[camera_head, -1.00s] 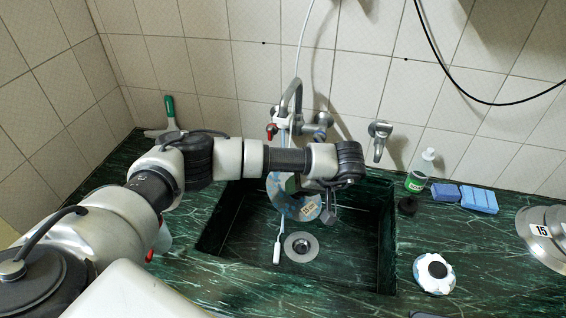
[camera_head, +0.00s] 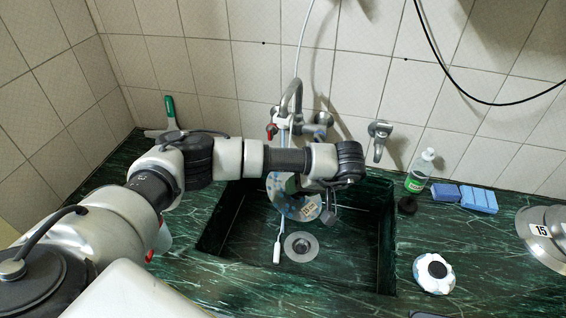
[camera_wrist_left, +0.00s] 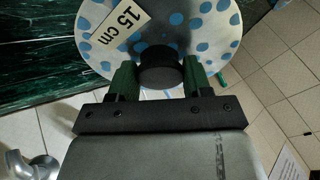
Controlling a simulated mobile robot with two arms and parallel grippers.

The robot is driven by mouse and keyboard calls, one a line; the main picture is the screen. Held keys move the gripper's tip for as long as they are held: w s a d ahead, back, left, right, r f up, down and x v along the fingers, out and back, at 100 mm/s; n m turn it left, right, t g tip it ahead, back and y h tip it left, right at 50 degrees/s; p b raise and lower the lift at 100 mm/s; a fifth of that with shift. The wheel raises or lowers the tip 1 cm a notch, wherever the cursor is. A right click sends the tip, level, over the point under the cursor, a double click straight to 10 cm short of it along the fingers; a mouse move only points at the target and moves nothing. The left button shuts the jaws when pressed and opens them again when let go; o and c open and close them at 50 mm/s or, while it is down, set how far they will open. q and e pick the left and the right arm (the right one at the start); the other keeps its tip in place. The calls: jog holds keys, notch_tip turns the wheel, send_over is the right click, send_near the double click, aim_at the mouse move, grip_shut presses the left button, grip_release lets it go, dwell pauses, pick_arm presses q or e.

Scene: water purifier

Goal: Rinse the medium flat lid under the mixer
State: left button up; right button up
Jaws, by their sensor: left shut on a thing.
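The medium flat lid (camera_head: 283,198) is white with blue dots and a "15 cm" label, and it hangs tilted over the sink (camera_head: 345,250). My left gripper (camera_head: 328,197) is over the sink. In the left wrist view it is shut on the lid's black knob (camera_wrist_left: 161,70), and the dotted lid (camera_wrist_left: 205,30) spreads beyond the fingers. The mixer (camera_head: 294,100), with a grey curved spout and a red handle, stands at the back wall above the lid. My arm hides part of the lid and spout. Whether water runs is unclear. My right gripper is not in view.
A drain (camera_head: 301,246) and a thin white hose lie in the sink. To the right are a second tap (camera_head: 379,138), a soap bottle (camera_head: 420,170), blue sponges (camera_head: 478,198), a white lid with black knob (camera_head: 434,273) and a metal lid marked 15 (camera_head: 545,235).

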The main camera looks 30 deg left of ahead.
pick_arm(q)
jog(key=s+d+r+p, duration=0.1)
jog(key=s+r+p, duration=0.1)
jog(key=shift+d+r+p, duration=0.2)
jog(key=shift+d+p, duration=0.1)
jog(key=shift+d, duration=0.05)
jog(key=shift+s+d+r+p, duration=0.25)
jog(key=shift+s+d+p, duration=0.1)
jog(key=shift+s, duration=0.2)
notch_tip(320, 180, up, 4)
jog(key=shift+p, duration=1)
